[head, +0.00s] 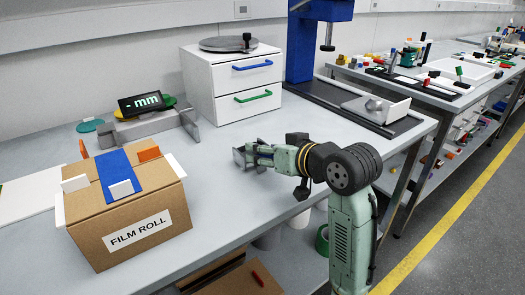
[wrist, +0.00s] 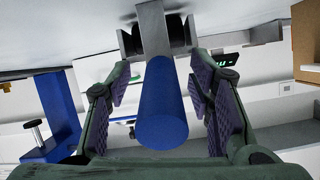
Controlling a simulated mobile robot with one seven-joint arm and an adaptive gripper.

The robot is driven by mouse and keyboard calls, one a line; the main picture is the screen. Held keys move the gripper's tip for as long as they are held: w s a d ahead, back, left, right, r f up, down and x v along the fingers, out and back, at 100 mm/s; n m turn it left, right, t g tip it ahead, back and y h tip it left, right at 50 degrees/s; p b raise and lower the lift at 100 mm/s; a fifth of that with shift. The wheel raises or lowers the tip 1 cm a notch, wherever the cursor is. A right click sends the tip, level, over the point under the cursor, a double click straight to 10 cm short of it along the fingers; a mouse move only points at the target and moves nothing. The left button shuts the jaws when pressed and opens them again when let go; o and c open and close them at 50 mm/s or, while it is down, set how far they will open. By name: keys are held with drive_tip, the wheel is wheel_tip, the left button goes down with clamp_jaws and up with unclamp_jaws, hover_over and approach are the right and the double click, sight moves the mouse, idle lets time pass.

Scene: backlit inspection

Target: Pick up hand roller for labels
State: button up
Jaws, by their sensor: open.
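The hand roller shows in the wrist view as a blue cylindrical handle (wrist: 161,105) with a grey metal bracket (wrist: 152,28) and dark roller parts at its far end. My gripper (wrist: 160,78) is open, with one purple-padded finger on each side of the handle. Gaps show between the pads and the handle. In the head view my gripper (head: 250,155) is low over the bench top, in front of the white drawer unit. A small grey part at its tips looks like the roller's bracket (head: 238,157); the handle is hidden there by the fingers.
The white drawer unit (head: 232,84) stands behind my gripper. A cardboard box (head: 128,215) marked FILM ROLL stands at the left, with a display (head: 140,104) on a grey block behind it. A blue column stand (head: 301,45) is at the back right. Bare bench top (head: 215,185) surrounds my gripper.

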drive_tip(key=shift+w+a+f, duration=0.2)
drive_tip(key=shift+w, duration=0.1)
drive_tip(key=shift+c, duration=0.2)
clamp_jaws()
